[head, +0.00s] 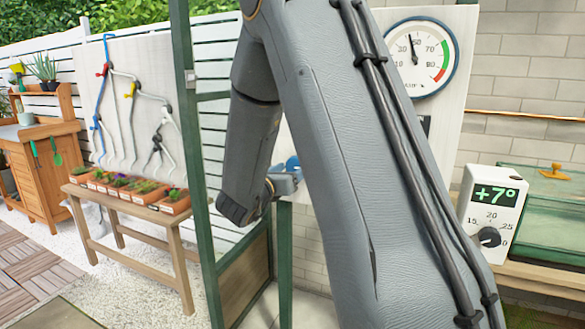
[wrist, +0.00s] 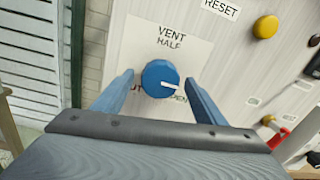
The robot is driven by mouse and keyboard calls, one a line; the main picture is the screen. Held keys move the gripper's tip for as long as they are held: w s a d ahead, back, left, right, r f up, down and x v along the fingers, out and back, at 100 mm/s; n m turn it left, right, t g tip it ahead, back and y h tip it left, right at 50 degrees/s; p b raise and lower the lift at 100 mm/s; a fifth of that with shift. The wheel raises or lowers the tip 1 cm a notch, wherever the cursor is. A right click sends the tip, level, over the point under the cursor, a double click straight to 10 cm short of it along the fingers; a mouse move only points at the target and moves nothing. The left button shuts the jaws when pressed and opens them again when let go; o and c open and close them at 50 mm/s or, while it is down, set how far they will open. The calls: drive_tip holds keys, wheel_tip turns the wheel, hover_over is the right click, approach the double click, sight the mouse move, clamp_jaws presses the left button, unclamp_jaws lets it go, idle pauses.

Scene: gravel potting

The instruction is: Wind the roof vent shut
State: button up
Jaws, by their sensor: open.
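The blue round vent knob (wrist: 160,78) sits on a white label plate (wrist: 190,50) in the wrist view. The plate reads VENT and HALF above the knob; OPEN is at lower right, and a partly hidden word ending in UT is at lower left. The knob's white pointer mark points right, slightly down, to the OPEN side. My gripper (wrist: 158,76) is open, with one blue finger left and one right of the knob; I cannot tell whether either touches it. In the head view my arm hides most of the panel and gripper.
The panel also holds a RESET label (wrist: 221,9), a yellow button (wrist: 266,27) and a red-handled part (wrist: 278,138). In the head view a round gauge (head: 421,57) is above right, and a +7° thermostat box (head: 491,213) stands at right. A green post (head: 196,170) rises left of my arm.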

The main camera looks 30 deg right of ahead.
drive_tip(key=shift+w+d, duration=0.2)
drive_tip(key=shift+d, duration=0.05)
drive_tip(key=c, duration=1)
drive_tip(key=shift+c, duration=0.2)
